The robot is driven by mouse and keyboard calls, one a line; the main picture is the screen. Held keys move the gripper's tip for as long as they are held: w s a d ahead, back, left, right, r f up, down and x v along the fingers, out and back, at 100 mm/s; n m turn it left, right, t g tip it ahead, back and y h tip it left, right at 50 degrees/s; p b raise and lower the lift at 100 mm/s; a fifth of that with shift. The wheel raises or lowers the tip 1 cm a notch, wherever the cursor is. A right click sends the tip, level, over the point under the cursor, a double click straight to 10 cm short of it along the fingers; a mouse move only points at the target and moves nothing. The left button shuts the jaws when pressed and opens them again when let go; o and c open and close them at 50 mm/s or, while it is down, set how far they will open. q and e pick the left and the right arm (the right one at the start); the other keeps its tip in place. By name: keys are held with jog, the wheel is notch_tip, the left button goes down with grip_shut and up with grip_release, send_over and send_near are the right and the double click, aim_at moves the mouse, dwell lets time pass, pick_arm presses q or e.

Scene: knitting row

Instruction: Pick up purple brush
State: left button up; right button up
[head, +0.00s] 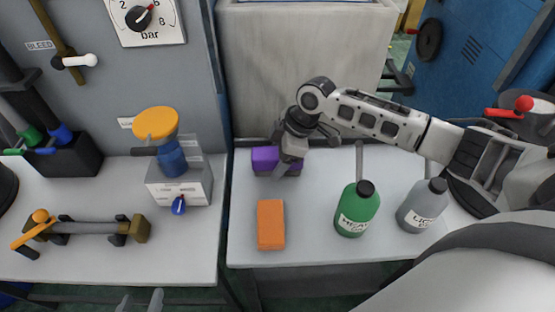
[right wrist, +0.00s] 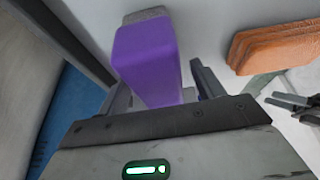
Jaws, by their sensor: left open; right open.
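The purple brush (head: 264,159) lies on the right-hand white worktop, close to its back wall. In the right wrist view the purple brush (right wrist: 148,62) shows a smooth purple block with a grey strip at its far end. My right gripper (head: 287,166) is over the brush and hides part of it. In the right wrist view my right gripper (right wrist: 163,88) is open, with one finger on each side of the brush; I cannot tell whether they touch it. My left gripper (head: 141,302) is open and empty at the bottom edge of the head view, with only its fingertips showing.
An orange block (head: 271,224) lies in front of the brush. A green bottle (head: 357,209) and a grey bottle (head: 422,206) stand to the right. The left worktop holds a clamped bar (head: 85,228) and a box with an orange-topped knob (head: 156,122).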

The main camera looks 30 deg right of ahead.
jog(key=shift+f, duration=0.25)
dwell(0.3)
jog(key=c, duration=1.1)
notch_tip(320, 180, up, 11)
jog(key=shift+f+p, duration=0.2)
jog(key=shift+p, duration=0.1)
jog(key=shift+o, duration=0.9)
jog(key=shift+r, duration=0.1)
jog(key=shift+c, duration=0.3)
